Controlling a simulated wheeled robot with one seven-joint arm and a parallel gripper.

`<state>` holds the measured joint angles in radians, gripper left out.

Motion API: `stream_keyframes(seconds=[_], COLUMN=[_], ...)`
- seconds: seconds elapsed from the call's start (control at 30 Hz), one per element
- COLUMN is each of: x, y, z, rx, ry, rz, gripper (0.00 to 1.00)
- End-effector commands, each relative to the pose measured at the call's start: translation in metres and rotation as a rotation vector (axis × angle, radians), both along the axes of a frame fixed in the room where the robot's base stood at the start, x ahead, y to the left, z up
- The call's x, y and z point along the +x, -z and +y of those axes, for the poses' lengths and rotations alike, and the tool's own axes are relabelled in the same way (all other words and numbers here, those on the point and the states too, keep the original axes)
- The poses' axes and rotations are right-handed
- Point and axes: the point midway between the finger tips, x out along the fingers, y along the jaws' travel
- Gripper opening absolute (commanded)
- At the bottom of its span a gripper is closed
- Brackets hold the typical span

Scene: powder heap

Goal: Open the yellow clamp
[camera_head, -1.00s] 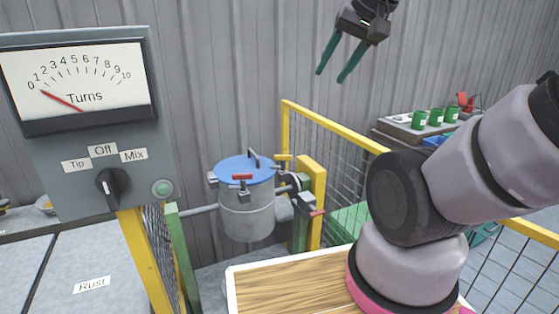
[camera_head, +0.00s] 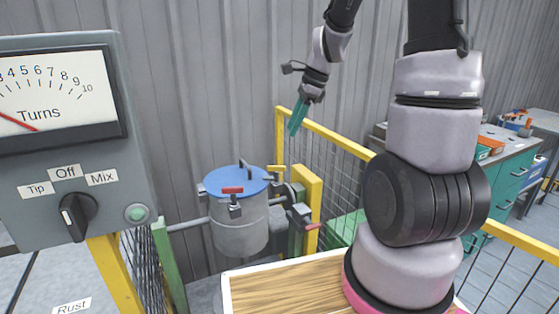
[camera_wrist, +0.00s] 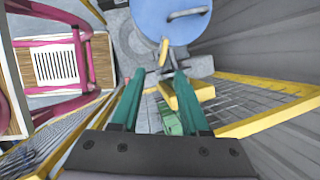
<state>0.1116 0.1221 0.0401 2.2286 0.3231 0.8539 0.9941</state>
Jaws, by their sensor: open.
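The yellow clamp (camera_head: 276,168) is a small yellow handle at the right edge of the blue lid (camera_head: 236,181) on the grey drum (camera_head: 240,230). In the wrist view the yellow clamp (camera_wrist: 163,52) shows at the lid's near edge, just beyond the fingertips and between their lines. My gripper (camera_head: 298,118) is above and right of the drum in the head view, pointing down, apart from the clamp. In the wrist view my gripper (camera_wrist: 157,76) has its two green fingers spread with nothing between them. A red clamp (camera_head: 232,190) sits on the lid's front edge.
A yellow-topped mesh fence (camera_head: 330,134) runs right of the drum, beside a yellow post (camera_head: 309,205). A grey control box (camera_head: 75,185) with a Turns dial stands at left. A wooden-topped table (camera_head: 275,288) is in front. The lid has a grey handle (camera_wrist: 188,13).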

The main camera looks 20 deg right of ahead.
Motion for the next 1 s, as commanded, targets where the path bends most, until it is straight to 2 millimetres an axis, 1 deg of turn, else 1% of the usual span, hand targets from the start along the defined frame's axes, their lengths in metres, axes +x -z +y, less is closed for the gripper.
stream_keyframes(seconds=[0.03,0.1,0.23,0.37,0.47,0.6,0.8,0.9,1.0], x=[0.005,0.010,0.015,0.016,0.016,0.019,0.024,0.025,0.025], y=[0.012,0.023,0.033,0.044,0.059,0.085,0.115,0.124,0.130], z=[0.000,-0.001,0.000,0.005,0.010,0.021,0.033,0.036,0.039], rx=[0.016,0.032,0.046,0.048,0.048,0.047,0.048,0.047,0.047], ry=[0.045,0.095,0.142,0.145,0.145,0.144,0.143,0.144,0.144], rz=[0.037,0.072,0.103,0.107,0.109,0.109,0.105,0.105,0.105], gripper=[0.45,0.45,0.45,0.45,0.45,0.45,0.45,0.45,0.45])
